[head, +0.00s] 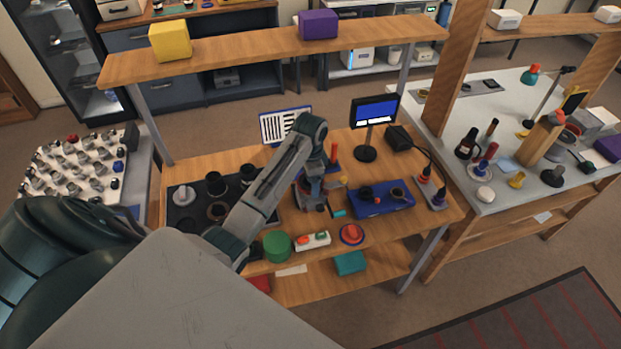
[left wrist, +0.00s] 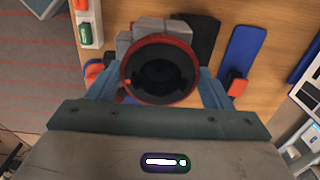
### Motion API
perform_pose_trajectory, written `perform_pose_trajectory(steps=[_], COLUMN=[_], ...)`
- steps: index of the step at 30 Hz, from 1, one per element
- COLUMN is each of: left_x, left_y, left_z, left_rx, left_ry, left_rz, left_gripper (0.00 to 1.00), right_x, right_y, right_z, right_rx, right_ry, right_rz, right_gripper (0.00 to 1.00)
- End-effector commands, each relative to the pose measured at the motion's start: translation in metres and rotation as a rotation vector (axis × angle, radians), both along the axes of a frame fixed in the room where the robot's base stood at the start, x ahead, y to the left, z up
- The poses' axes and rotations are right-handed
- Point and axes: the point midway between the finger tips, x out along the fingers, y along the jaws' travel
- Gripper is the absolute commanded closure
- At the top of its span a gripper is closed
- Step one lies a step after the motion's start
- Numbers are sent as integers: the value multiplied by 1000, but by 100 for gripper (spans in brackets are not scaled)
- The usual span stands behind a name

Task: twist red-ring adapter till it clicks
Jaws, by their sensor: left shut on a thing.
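The red-ring adapter (left wrist: 160,72) is a round, dark, hollow piece with a red rim, seen nearly end-on in the left wrist view. My left gripper (left wrist: 163,82) is shut on it, with a blue-grey finger at each side. A grey blocky holder (left wrist: 150,27) shows just behind the adapter; I cannot tell how far the adapter is seated. In the head view my left gripper (head: 314,187) reaches down over the middle of the bench, and the arm hides most of the adapter there. My right gripper is not in view.
A black mat (head: 181,222) with round lens parts lies left of the arm. A blue tray (head: 372,210) lies to the right, below a small screen (head: 375,112).

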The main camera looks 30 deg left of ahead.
Motion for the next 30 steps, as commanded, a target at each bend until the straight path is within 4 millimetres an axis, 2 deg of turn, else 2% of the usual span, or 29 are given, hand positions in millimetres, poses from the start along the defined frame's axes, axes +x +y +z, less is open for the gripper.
perform_pose_trajectory(steps=[3,14,16,18,23,24,27,30], left_x=[0,0,0,0,0,0,0,0], left_y=[0,0,0,0,0,0,0,0], left_z=[0,0,0,0,0,0,0,0], left_rx=[0,0,0,0,0,0,0,0], left_ry=[0,0,0,0,0,0,0,0], left_rz=[-77,-133,-174,-192,-191,-191,-191,-190], left_gripper=[51,51,55,64,64,19,1,1], right_x=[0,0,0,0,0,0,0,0], right_y=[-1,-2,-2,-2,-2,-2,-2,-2], right_z=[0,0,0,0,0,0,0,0], right_rx=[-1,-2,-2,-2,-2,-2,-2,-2], right_ry=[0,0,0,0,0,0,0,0], right_rz=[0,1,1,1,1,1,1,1], right_gripper=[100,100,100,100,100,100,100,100])
